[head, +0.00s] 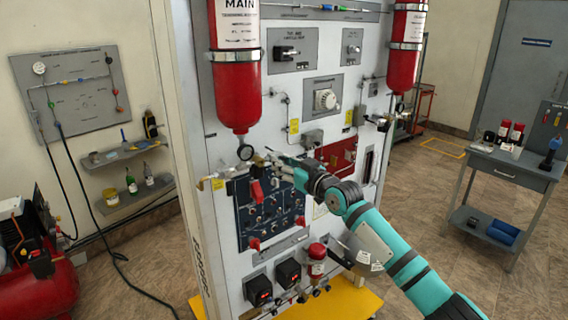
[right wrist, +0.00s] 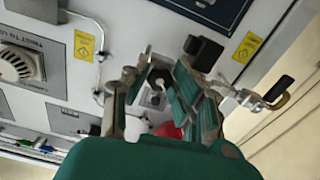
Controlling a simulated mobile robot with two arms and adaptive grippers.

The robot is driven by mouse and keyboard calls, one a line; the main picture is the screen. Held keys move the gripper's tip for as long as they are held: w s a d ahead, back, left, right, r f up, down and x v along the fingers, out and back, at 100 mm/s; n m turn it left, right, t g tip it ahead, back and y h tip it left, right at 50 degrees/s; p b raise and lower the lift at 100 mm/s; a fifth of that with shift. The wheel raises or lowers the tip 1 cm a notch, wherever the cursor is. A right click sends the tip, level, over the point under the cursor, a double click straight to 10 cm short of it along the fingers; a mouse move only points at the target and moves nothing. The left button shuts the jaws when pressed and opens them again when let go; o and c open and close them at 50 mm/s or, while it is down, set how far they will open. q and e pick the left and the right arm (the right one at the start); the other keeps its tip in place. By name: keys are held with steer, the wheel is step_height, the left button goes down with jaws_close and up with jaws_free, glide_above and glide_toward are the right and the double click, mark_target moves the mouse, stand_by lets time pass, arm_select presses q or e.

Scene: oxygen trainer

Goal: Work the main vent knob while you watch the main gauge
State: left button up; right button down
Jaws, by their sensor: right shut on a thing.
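The red main bottle (head: 235,85) hangs upright at the left of the white panel, with MAIN on its label. The small round main gauge (head: 245,152) sits just below it; its needle is too small to read. My right gripper (head: 281,162) reaches in from the right, just right of the gauge and close to the panel. It is shut on a small part, apparently the main vent knob, which its fingers largely hide. In the right wrist view the fingers (right wrist: 165,70) straddle small fittings, with a dark block beside one finger (right wrist: 204,52). My left gripper is out of view.
A second red bottle (head: 404,55) hangs at the right. A dark blue valve board (head: 262,212) with red tags lies below my gripper. A round white knob (head: 326,99) is above it. A side table (head: 500,165) stands at the far right.

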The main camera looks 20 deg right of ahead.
steer(key=m+p, duration=0.1)
steer(key=m, duration=0.8)
steer(key=shift+m+p, duration=0.3)
steer(key=shift+p, duration=0.1)
stand_by(0.4)
steer(key=c, duration=1.1)
jaws_free()
steer(key=shift+s+d, duration=0.1)
steer(key=shift+s, duration=0.05)
steer(key=v, duration=1.1)
steer(key=shift+s+d, duration=0.1)
steer(key=shift+s, duration=0.3)
